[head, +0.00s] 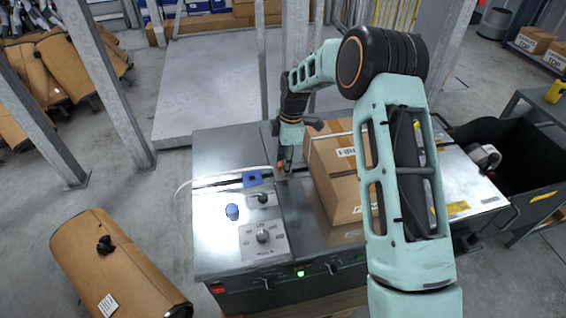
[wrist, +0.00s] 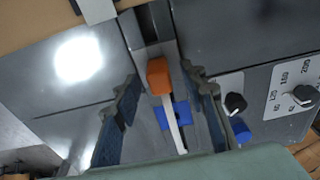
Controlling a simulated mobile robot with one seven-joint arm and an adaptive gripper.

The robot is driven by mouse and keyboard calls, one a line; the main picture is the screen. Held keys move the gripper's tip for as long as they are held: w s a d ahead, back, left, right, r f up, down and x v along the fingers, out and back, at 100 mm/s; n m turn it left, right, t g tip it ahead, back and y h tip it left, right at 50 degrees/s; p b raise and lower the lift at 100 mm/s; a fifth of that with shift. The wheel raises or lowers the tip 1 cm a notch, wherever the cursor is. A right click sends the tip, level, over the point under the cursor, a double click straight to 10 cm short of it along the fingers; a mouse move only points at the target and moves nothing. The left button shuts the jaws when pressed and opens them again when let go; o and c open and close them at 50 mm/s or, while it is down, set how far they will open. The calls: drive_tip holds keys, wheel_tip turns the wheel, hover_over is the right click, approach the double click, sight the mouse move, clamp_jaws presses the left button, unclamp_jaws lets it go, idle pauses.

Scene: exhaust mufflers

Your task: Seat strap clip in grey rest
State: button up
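The orange strap clip (wrist: 159,76) sits between my fingertips in the wrist view, with the white strap (wrist: 175,130) running from it. My gripper (wrist: 159,82) is open, with a narrow gap showing on each side of the clip. A grey slot-like piece (wrist: 150,50) lies right beyond the clip; it may be the grey rest. I cannot tell if the clip is seated in it. A blue part (wrist: 173,115) is beside the strap. In the head view my gripper (head: 285,165) points down at the machine top, and the blue part (head: 252,178) is just left of it.
A taped carton (head: 335,180) stands on the machine (head: 215,150) close right of my gripper. A white strap loop hangs at the left edge. A dark bin (head: 510,160) is at right.

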drive_tip(key=shift+r, duration=0.1)
wheel_tip(320, 180, up, 12)
drive_tip(key=d, duration=0.1)
drive_tip(key=shift+w+d, duration=0.2)
idle(0.5)
